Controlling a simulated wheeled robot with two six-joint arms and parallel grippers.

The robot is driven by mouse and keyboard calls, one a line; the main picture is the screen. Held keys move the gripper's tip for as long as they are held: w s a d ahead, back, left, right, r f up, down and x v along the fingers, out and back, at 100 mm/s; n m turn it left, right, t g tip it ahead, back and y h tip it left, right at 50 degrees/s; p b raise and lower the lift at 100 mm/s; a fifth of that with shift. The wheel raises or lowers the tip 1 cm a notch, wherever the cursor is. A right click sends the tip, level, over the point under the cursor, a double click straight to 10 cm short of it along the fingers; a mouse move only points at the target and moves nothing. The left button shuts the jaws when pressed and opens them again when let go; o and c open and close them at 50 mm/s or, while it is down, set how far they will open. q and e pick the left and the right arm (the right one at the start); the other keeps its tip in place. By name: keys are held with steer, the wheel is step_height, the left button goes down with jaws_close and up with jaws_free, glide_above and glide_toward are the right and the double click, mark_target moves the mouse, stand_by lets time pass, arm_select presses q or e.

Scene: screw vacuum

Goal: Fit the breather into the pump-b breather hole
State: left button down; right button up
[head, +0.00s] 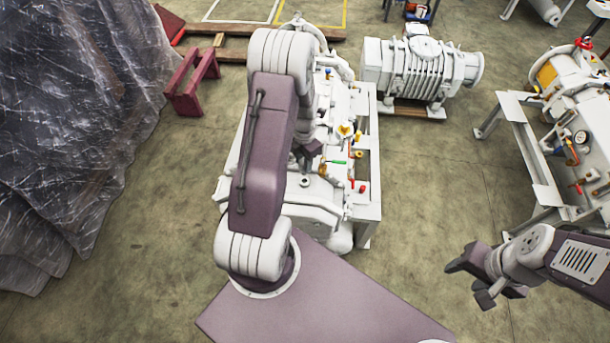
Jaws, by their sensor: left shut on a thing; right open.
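A white screw vacuum pump (309,202) in a pale metal frame stands in front of me, partly covered by my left arm. I cannot read a label on it. My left gripper (308,158) points down close above the pump's top and is shut on a small part, which I take to be the breather. The breather is mostly hidden by the fingers and too small to make out. The breather hole cannot be made out; my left arm covers part of the pump's top. My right gripper (474,283) is open and empty over bare floor at the lower right.
Coloured valves and handles (345,130) stick up on the pump's right side, close to my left gripper. Another white machine (420,75) stands behind on a pallet. A second framed pump (578,125) is at the right. Clear plastic sheeting (75,130) covers the left. Floor between the pumps is free.

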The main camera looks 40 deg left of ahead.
arm_select(q)
steer(key=shift+w+f, duration=0.2)
steer(key=shift+f, duration=1)
steer(key=shift+w+f, duration=0.1)
steer(key=shift+f, duration=0.1)
step_height(320, 180, down, 4)
steer(key=shift+r+p, duration=0.2)
steer(key=shift+p, duration=0.35)
steer(key=shift+f, duration=0.35)
steer(key=c, duration=1.1)
jaws_free()
arm_select(e)
steer(key=shift+w+r, duration=0.2)
steer(key=shift+r, duration=0.3)
